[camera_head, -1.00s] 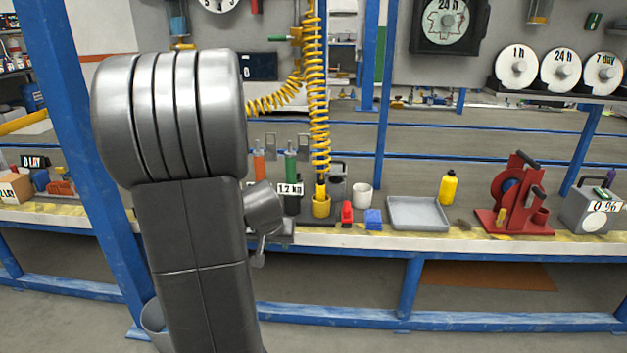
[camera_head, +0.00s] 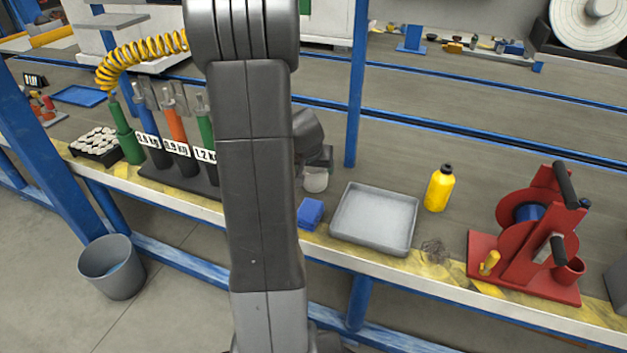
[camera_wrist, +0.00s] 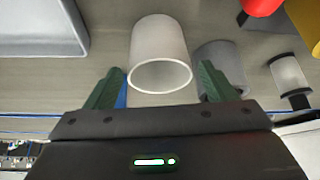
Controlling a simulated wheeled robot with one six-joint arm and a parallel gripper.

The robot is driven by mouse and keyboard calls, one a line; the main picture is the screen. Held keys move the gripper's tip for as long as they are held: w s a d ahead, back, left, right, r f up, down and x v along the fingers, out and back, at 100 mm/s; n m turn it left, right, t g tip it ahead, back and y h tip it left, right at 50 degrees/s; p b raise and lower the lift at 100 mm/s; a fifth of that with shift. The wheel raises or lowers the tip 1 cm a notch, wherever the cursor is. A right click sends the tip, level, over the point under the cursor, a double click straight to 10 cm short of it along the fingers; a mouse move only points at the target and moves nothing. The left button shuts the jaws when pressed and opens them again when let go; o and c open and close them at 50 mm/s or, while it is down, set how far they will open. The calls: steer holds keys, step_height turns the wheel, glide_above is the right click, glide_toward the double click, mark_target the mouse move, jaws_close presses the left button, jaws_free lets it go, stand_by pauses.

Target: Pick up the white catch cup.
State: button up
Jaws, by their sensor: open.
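The white catch cup (camera_head: 315,182) stands on the bench left of the grey tray, its upper part hidden behind my gripper (camera_head: 316,158). In the wrist view the white cup (camera_wrist: 160,42) is large, with its round open rim facing the camera. My gripper (camera_wrist: 160,78) is open there, with one green finger on each side of the cup's rim. The cup appears lined up between the fingertips, and the fingers are not closed on it. I cannot tell whether either finger touches it.
A blue block (camera_head: 310,213) lies close to the cup at the front edge. The grey tray (camera_head: 347,240) is to its right, then a yellow bottle (camera_head: 439,188) and a red reel stand (camera_head: 490,245). A darker grey cup (camera_wrist: 222,60) is beside the white cup in the wrist view.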

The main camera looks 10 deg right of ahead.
mark_target(314, 171)
steer(key=shift+d, duration=0.15)
steer(key=b+x, duration=0.2)
steer(key=x, duration=0.3)
steer(key=shift+w, duration=0.25)
steer(key=shift+r, duration=0.1)
steer(key=shift+c, duration=0.2)
steer(key=c, duration=0.7)
